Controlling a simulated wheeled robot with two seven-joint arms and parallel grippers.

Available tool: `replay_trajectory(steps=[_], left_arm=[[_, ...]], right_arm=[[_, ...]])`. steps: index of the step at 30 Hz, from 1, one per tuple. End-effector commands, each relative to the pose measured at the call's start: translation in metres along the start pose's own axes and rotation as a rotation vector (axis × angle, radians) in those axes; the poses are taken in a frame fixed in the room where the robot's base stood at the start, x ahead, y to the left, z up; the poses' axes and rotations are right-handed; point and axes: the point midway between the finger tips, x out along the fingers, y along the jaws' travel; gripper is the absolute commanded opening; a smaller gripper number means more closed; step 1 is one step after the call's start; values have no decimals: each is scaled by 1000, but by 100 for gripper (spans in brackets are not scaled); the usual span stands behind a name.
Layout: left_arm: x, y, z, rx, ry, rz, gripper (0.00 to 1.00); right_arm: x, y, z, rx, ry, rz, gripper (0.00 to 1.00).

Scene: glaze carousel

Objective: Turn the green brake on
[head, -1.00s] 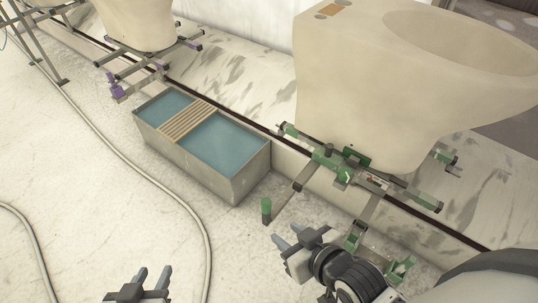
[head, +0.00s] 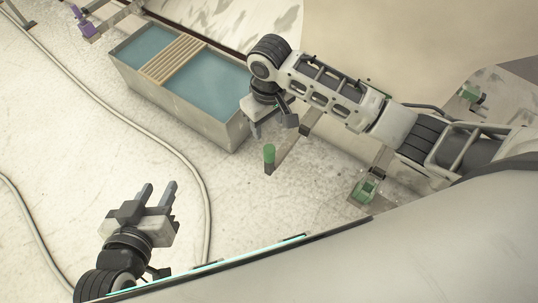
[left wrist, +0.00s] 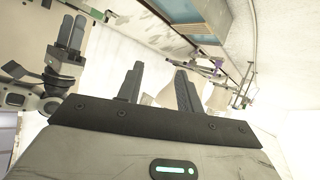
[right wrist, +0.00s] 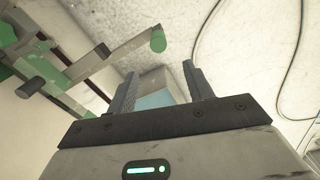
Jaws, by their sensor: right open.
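The green-marked stand under the large pale form is mostly hidden behind my right arm in the head view. A bar with a green capped end (head: 269,157) sticks out from it, and a green bracket (head: 367,190) shows lower right. The same green end appears in the right wrist view (right wrist: 158,40), beyond the fingertips, with a dark-tipped green handle (right wrist: 35,88) at left. I cannot tell which part is the brake. My right gripper (head: 272,122) is open and empty, just above the green end in the picture, apart from it. My left gripper (head: 158,188) is open and empty over the floor.
A trough of blue water (head: 222,85) with a slatted wooden rack (head: 175,60) stands just left of my right gripper. A hose (head: 150,138) runs over the floor. A purple-marked stand part (head: 84,24) is at upper left.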

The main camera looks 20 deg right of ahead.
Motion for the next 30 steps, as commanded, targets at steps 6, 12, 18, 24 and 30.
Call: replay_trajectory(steps=[6,12,18,24,30], left_arm=[[3,-1,7,0,2,0,36],[6,-2,12,4,16,0,36],[10,0,26,2,0,11,36],[27,3,45,0,-43,36,36],[34,2,52,4,-65,42,36]], right_arm=[[26,2,1,2,-15,8,52],[71,2,1,1,-13,8,52],[114,3,2,0,-11,8,52],[144,2,1,-1,-9,7,52],[156,3,1,0,-8,7,52]])
